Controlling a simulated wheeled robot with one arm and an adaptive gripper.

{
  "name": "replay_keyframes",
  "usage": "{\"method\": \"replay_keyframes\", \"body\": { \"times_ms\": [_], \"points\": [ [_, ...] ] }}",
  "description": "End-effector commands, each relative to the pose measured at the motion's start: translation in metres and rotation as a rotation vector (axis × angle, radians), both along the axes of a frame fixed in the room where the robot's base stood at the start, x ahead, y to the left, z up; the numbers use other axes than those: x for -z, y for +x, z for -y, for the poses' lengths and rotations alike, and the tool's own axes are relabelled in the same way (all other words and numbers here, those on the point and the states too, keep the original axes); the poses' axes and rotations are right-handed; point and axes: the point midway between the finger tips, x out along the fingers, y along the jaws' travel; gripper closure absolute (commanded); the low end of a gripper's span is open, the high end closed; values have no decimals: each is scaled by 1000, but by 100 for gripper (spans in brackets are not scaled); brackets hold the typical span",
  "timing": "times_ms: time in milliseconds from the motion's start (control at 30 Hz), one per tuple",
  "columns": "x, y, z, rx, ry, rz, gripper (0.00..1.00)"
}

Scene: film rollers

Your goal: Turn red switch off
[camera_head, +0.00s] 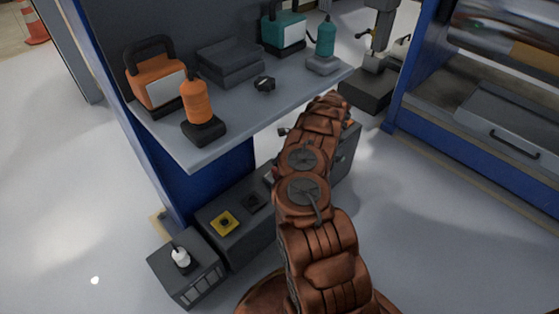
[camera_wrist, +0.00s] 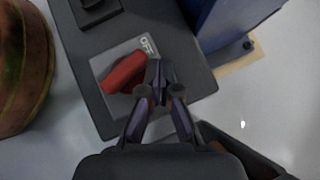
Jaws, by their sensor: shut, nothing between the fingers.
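The red switch (camera_wrist: 122,74) shows in the wrist view as a red lever on a grey plate (camera_wrist: 104,62) set in a dark box. It lies slanted, with its upper right end near the white "OFF" lettering (camera_wrist: 148,45). My gripper (camera_wrist: 157,70) is shut and empty, its fingertips at the right end of the lever. I cannot tell whether they touch it. In the head view my arm covers the switch, and the fingertips cannot be made out.
In the head view, dark control boxes (camera_head: 242,248) line the floor below a grey shelf (camera_head: 239,122) carrying orange and teal devices. A yellow-framed button (camera_head: 224,222) and a white knob (camera_head: 181,257) sit to the left. A blue post (camera_wrist: 222,22) stands close right in the wrist view.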

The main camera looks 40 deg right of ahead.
Motion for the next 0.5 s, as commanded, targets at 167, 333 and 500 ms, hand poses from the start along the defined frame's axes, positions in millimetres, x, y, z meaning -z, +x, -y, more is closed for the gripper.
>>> {"method": "replay_keyframes", "body": {
  "times_ms": [167,333,500],
  "points": [
    [0,0,-3,-18,1,-1,100],
    [-1,1,-5,-18,1,-1,100],
    [-1,2,-9,-18,1,-1,100]
  ]
}}
